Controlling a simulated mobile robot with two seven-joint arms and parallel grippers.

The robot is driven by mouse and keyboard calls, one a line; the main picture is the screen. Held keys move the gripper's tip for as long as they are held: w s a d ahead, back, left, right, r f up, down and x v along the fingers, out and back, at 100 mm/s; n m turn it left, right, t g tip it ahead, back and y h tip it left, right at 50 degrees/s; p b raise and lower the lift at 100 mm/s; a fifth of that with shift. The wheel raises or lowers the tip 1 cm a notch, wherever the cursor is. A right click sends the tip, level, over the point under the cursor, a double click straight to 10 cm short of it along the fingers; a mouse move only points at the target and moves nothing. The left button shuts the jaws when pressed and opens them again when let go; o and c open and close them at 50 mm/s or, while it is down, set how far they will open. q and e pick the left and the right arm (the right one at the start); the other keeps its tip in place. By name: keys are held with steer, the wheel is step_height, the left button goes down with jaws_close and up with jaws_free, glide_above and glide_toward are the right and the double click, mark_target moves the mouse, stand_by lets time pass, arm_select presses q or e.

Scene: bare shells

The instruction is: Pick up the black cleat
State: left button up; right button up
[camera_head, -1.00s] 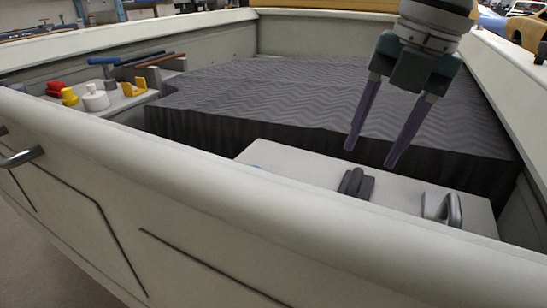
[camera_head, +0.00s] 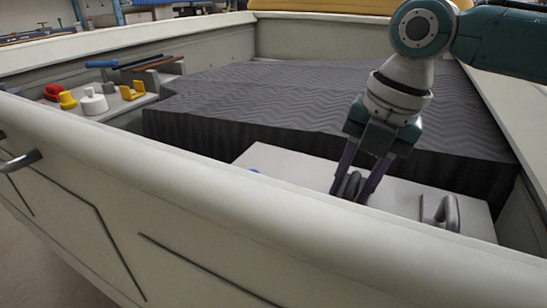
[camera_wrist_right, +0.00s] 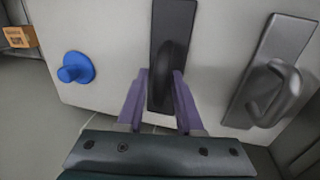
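The black cleat (camera_head: 350,186) sits on the light grey bench (camera_head: 290,165) inside the boat-like shell, partly hidden by my fingers in the head view. In the right wrist view the black cleat (camera_wrist_right: 172,50) is a dark base plate with a raised rounded part. My right gripper (camera_head: 350,195) is low over it, its two purple fingers apart, one on each side of the cleat. The wrist view shows the right gripper (camera_wrist_right: 160,80) open around the raised part, with no clear grip. My left gripper is not in view.
A grey metal cleat (camera_head: 440,212) stands to the right on the same bench. A blue knob (camera_wrist_right: 76,68) is to the left. The white shell edge (camera_head: 230,190) runs in front. Several coloured parts lie on a far-left shelf (camera_head: 110,103).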

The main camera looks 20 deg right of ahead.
jaws_close()
stand_by(0.5)
